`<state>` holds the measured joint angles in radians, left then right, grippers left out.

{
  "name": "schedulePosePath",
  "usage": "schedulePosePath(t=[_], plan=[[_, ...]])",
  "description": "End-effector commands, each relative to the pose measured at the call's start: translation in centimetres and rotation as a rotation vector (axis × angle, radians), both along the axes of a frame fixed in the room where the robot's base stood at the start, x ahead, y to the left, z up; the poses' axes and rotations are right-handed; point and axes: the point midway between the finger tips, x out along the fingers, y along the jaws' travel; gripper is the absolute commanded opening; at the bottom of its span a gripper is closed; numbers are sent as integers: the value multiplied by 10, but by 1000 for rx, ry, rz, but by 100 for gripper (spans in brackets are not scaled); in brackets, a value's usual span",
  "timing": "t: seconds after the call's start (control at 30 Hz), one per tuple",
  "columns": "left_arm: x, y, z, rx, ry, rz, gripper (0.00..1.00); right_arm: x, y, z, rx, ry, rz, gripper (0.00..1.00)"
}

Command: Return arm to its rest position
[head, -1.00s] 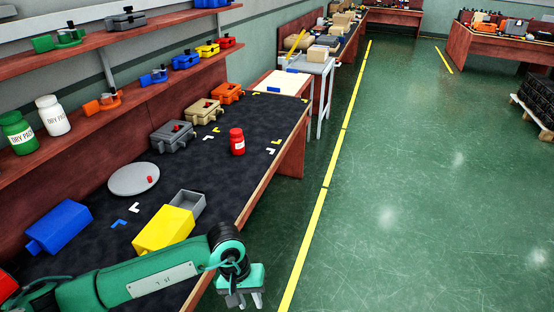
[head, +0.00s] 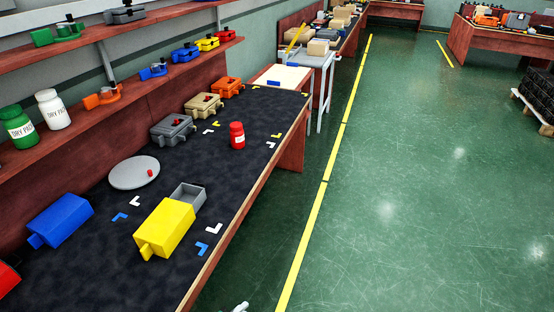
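A small grey tip, which looks like part of my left gripper (head: 240,307), shows at the bottom edge of the head view, beyond the front edge of the workbench (head: 218,250). The rest of that gripper and its arm are out of view, so I cannot see whether it is open or shut. My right gripper is not in view. Nothing held is visible.
On the dark bench top stand a yellow box (head: 165,228) beside a grey open box (head: 188,196), a blue box (head: 60,220), a round grey plate (head: 133,173) and a red bottle (head: 237,136).

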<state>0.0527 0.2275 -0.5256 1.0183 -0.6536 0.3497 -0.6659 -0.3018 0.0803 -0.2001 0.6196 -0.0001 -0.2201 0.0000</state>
Motion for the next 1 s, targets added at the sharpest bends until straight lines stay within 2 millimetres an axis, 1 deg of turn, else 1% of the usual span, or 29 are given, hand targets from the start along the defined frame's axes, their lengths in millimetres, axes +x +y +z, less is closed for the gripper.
schedulePosePath(t=[0.03,0.07,0.1,0.17,0.2,0.27,0.3,0.37,0.4,0.47,0.5,0.57,0.6,0.7,0.73,0.8,0.83,0.9,1.0], plan=[[-22,18,-32,-48,127,121,29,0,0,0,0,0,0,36],[-35,29,-49,-76,198,191,29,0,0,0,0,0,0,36],[-52,42,-70,-113,288,286,29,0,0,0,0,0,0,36],[-82,62,-100,-164,414,423,29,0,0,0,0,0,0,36],[-104,73,-119,-194,494,512,29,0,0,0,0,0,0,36],[-139,88,-144,-238,608,646,29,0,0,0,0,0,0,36],[-163,98,-160,-265,679,733,29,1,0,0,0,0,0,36],[-202,110,-182,-304,784,866,29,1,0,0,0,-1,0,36],[-230,117,-194,-327,850,952,29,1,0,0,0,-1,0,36],[-271,126,-211,-358,941,1081,29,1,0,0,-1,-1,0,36],[-297,131,-220,-377,997,1164,29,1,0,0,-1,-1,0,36],[-335,136,-231,-400,1072,1276,29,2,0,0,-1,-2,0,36],[-357,138,-236,-414,1113,1346,29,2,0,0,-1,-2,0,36],[-402,142,-244,-439,1192,1482,29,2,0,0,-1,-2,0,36],[-413,142,-245,-442,1210,1513,29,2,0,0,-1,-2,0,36],[-430,142,-248,-451,1239,1566,29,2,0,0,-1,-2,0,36],[-435,142,-248,-454,1246,1581,29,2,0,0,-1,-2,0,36],[-441,143,-249,-456,1257,1603,29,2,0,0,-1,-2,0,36],[-443,143,-249,-458,1260,1609,29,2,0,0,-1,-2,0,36]])
